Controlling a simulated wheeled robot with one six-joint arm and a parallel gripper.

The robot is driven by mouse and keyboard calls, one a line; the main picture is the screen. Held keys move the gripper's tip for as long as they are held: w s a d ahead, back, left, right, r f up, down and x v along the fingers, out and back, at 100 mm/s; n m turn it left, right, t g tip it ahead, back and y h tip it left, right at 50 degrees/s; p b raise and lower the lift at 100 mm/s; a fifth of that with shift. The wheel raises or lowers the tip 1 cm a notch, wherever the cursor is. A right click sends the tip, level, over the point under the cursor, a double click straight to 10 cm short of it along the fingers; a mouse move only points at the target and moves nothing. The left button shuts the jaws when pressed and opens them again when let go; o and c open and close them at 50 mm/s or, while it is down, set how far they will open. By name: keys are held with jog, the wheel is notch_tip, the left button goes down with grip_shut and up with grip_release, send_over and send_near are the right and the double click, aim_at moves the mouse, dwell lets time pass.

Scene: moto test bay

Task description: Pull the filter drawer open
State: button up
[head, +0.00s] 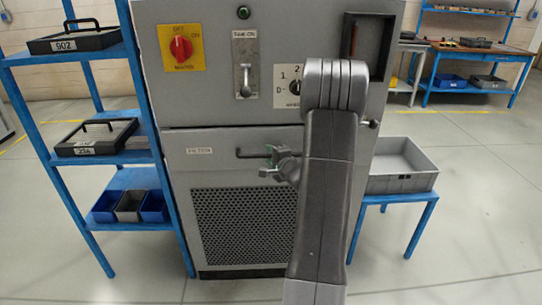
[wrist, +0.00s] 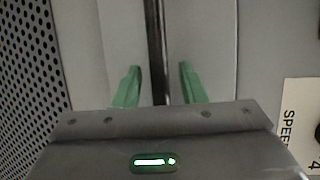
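The filter drawer (head: 218,140) is a grey front with a white label at its left, in the middle of the grey cabinet. Its front looks flush with the cabinet. Its dark bar handle (head: 250,153) runs sideways, and its right part is hidden behind my gripper and arm. My gripper (head: 272,161) is at the handle. In the wrist view the black handle (wrist: 158,50) runs between the two green fingers of my gripper (wrist: 160,85), with a gap on each side. The fingers are open and hold nothing.
Above the drawer are a red rotary switch (head: 181,47), a lever (head: 245,80) and a selector dial (head: 294,88). Below is a perforated panel (head: 245,225). A blue shelf rack (head: 75,110) stands at left, a grey bin (head: 402,180) on a blue stand at right.

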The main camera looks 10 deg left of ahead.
grip_shut()
jog(key=shift+s, duration=0.1)
jog(key=shift+s+d+f+b, duration=0.1)
jog(key=shift+s+b, duration=0.1)
jog(key=shift+b, duration=0.2)
jog(key=s+d+b, duration=0.2)
jog(key=s+b, duration=0.2)
jog(key=s, duration=0.6)
jog(key=s+d+b, duration=0.3)
jog(key=s+b, duration=0.1)
jog(key=s, duration=0.6)
jog(key=s+d+b, duration=0.3)
jog(key=s+b, duration=0.1)
jog(key=s, duration=0.6)
jog(key=shift+d, duration=0.25)
